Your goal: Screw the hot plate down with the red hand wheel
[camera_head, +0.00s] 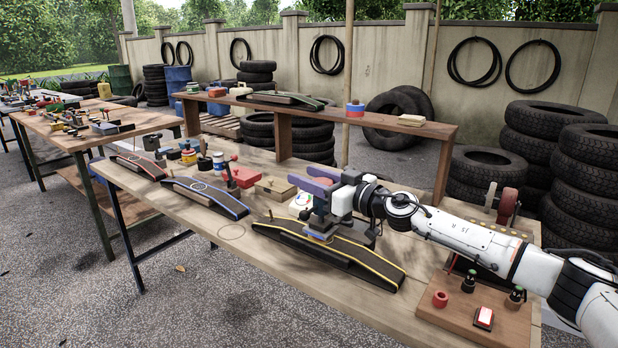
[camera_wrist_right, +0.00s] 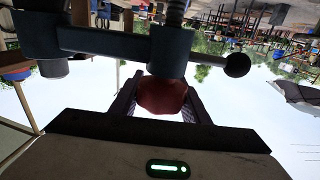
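The red hand wheel (camera_wrist_right: 163,95) shows in the right wrist view as a rounded red part between my right gripper's dark fingers, with no clear gap on either side. In the head view the arm hides most of it. The clamp stands on the middle of a dark, yellow-edged strip (camera_head: 362,262). The hot plate seems to be the low block under the clamp, partly hidden. A crossbar (camera_wrist_right: 205,58) with a black ball end shows in the wrist view. My left gripper is not in view.
A blue-edged strip (camera_head: 207,194) and a red vise (camera_head: 242,176) are left on the bench. A raised shelf (camera_head: 390,124) runs behind the gripper.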

